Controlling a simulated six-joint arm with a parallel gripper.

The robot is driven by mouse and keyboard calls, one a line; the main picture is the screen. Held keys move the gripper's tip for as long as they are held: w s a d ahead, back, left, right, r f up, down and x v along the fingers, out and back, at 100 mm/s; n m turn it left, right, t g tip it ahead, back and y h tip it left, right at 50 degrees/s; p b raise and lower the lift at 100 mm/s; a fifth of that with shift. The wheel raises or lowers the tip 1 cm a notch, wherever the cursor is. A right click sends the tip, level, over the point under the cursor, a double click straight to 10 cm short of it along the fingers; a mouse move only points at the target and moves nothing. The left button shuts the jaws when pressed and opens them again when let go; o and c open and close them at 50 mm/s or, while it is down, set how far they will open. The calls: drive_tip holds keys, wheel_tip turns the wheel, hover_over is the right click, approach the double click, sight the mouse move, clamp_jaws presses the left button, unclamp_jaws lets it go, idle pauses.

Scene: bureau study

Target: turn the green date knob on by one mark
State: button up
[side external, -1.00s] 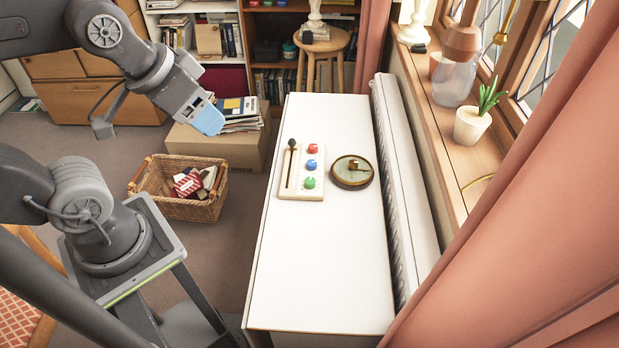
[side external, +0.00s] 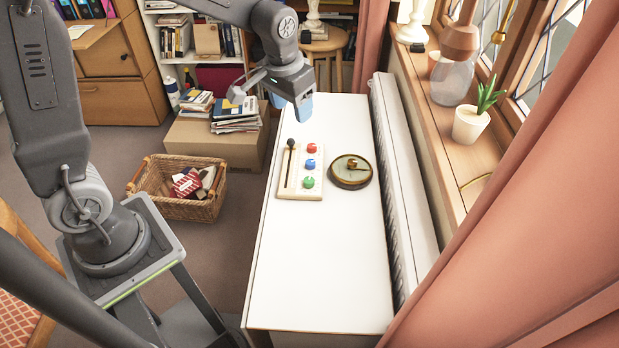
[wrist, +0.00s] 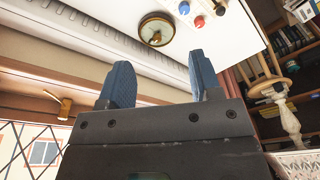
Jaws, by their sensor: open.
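The green knob (side external: 308,182) is the nearest of three coloured knobs on a pale panel (side external: 290,193) on the white table. A blue knob (side external: 310,163) and a red knob (side external: 311,148) stand in line behind it. My gripper (side external: 303,112) is open and empty, above the far end of the table, behind the panel and apart from the knobs. In the wrist view its two blue fingers (wrist: 160,85) are spread; the red knob (wrist: 183,8) and blue knob (wrist: 199,22) show at the top edge. The green knob is not clearly visible there.
A round brass-rimmed dial (side external: 351,182) lies just right of the panel, and a black-knobbed lever (side external: 290,145) stands at the panel's left. A white radiator (side external: 400,190) runs along the table's right side. The table's near part (side external: 320,270) is clear.

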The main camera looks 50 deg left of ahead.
drive_tip(key=g, duration=0.2)
approach(309, 180)
wheel_tip(309, 180, down, 9)
drive_tip(key=shift+a+f, duration=0.15)
drive_tip(key=shift+f, duration=0.05)
drive_tip(key=shift+w, duration=0.1)
drive_tip(key=c, duration=0.9)
